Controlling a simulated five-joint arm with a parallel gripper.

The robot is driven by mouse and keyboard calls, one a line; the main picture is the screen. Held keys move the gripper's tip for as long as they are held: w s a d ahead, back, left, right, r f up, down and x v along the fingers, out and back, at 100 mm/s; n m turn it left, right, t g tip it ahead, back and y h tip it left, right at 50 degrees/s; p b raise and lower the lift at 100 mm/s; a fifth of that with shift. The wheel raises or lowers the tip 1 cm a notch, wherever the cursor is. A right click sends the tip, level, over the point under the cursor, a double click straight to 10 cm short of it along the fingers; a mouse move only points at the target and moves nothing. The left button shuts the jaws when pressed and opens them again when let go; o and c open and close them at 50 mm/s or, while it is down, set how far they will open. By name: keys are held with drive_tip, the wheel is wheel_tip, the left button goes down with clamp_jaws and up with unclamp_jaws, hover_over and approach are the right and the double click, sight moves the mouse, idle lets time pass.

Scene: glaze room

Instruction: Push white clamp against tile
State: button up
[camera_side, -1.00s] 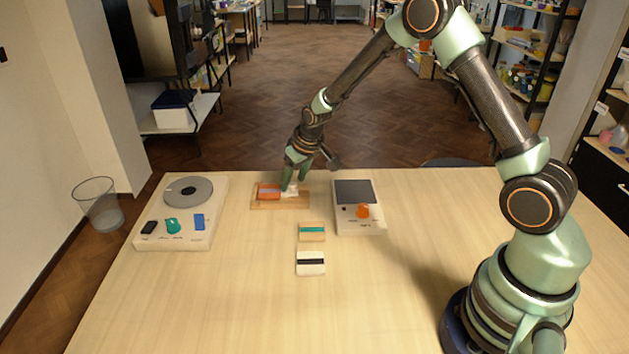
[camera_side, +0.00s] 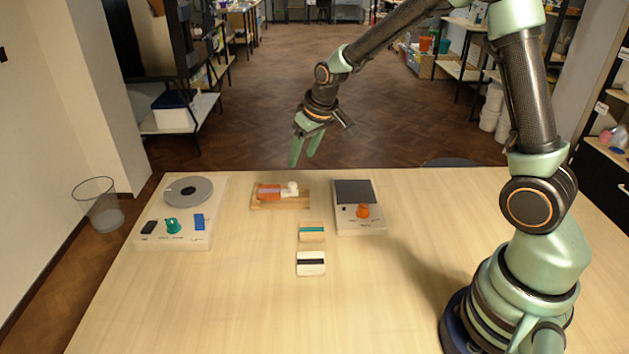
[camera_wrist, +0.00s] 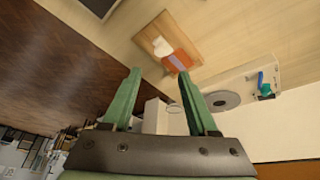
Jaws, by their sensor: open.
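The white clamp (camera_side: 292,187) sits on a wooden board (camera_side: 302,203) near the table's far edge. Directly to its left on the same board is an orange-red tile (camera_side: 268,192) with a pale purple strip on it. The clamp appears to touch the tile's right side. In the wrist view the clamp (camera_wrist: 162,46) and the tile (camera_wrist: 181,58) lie close together on the board (camera_wrist: 190,27). My gripper (camera_side: 302,165) is open and empty, raised above and behind the board, apart from the clamp. Its two green fingers (camera_wrist: 160,78) are spread in the wrist view.
A device with a grey disc (camera_side: 188,192), a teal knob (camera_side: 172,226) and a blue switch (camera_side: 199,222) stands left. A dark-topped device (camera_side: 357,190) with an orange knob (camera_side: 363,211) stands right. The front table is clear.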

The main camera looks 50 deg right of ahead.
drive_tip(key=shift+v, duration=1.1)
drive_tip(key=s+a+r, duration=0.1)
drive_tip(key=s+r, duration=0.2)
drive_tip(key=s, duration=0.3)
drive_tip(key=s+a+r, duration=0.1)
drive_tip(key=s+r, duration=0.2)
drive_tip(key=s, duration=0.4)
drive_tip(key=s+a+r+t, duration=0.1)
drive_tip(key=s+a+r, duration=0.1)
drive_tip(key=s+r, duration=0.2)
drive_tip(key=shift+s, duration=1.15)
drive_tip(key=shift+a+r, duration=0.1)
drive_tip(key=shift+r, duration=0.05)
